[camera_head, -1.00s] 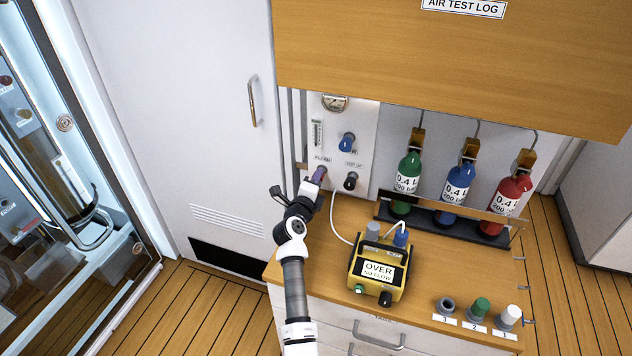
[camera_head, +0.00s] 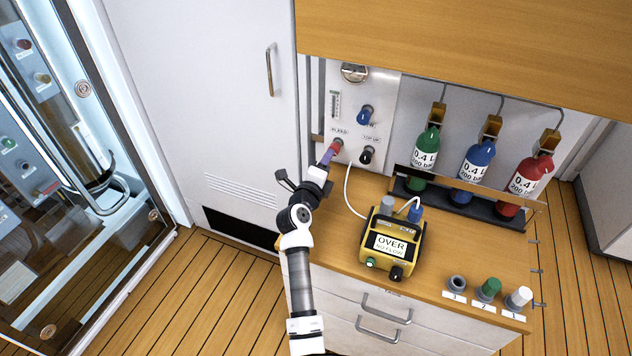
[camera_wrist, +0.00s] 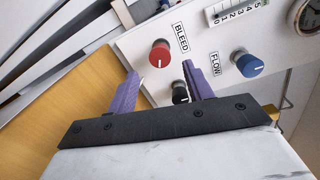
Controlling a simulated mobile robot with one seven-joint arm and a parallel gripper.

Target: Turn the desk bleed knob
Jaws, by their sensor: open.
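The bleed knob is red with a white mark. In the wrist view the bleed knob (camera_wrist: 160,54) sits beside the BLEED label, just beyond and between the purple fingers. My gripper (camera_wrist: 160,80) is open and empty, with a visible gap short of the knob. In the head view my gripper (camera_head: 328,156) points at the lower left of the white panel (camera_head: 380,100), and the bleed knob (camera_head: 337,145) shows at its fingertips, partly covered. Whether they touch cannot be told from the head view.
A blue flow knob (camera_wrist: 248,64) is to the right of the bleed knob. A black knob (camera_head: 367,155) sits close by on the panel, partly behind a finger in the wrist view. A yellow analyser (camera_head: 392,245) with a white hose stands on the desk. Three bottles (camera_head: 475,165) stand right.

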